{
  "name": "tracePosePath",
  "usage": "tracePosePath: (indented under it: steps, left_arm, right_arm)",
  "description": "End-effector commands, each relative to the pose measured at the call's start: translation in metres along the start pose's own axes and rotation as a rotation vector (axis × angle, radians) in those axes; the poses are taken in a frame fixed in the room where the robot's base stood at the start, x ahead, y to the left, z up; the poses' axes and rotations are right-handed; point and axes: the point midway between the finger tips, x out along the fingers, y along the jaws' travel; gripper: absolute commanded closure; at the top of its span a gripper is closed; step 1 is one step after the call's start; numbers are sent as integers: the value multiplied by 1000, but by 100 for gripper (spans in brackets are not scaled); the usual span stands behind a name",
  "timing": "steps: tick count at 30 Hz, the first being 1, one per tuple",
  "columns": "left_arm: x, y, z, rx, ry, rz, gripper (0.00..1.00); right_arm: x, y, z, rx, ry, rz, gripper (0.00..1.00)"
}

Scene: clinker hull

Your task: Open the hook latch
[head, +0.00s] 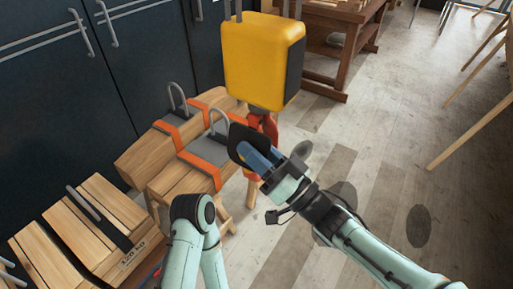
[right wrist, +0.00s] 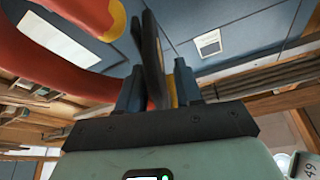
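A yellow hoist block (head: 254,58) with a black side hangs at top centre in the head view. Below it is the red-orange hook (head: 268,122), partly hidden by my right gripper. The hook's thick curve also fills the upper left of the right wrist view (right wrist: 50,62). A dark flat piece (head: 240,134), seemingly the hook latch, is at my right gripper's fingertips. My right gripper (head: 256,160) reaches it from the lower right. In the right wrist view the dark piece (right wrist: 152,50) stands between the two fingers; whether both press on it is unclear. My left gripper is out of view.
Wooden blocks with orange-edged plates and a grey shackle (head: 218,122) stand left of the hook. A wooden crate (head: 82,235) is at lower left. Dark cabinets (head: 150,60) line the back left. A wooden workbench (head: 345,35) stands behind. Floor (head: 400,130) at right is mostly open.

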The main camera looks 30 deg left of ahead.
Motion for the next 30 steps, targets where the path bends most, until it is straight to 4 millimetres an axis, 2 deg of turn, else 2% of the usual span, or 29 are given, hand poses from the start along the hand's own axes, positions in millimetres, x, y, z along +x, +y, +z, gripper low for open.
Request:
tracePosePath:
  steps: [2,3,5,17,23,30]
  left_arm:
    - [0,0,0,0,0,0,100]
    - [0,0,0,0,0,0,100]
    - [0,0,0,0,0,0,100]
    - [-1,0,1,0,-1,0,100]
    - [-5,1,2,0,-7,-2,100]
    - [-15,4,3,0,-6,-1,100]
  right_arm:
    - [0,0,0,0,0,0,68]
    - [0,0,0,0,0,0,81]
    - [0,0,0,0,0,0,100]
    - [0,-3,-1,30,2,10,100]
    - [1,-10,-3,123,3,46,100]
    - [3,-21,-8,311,4,123,100]
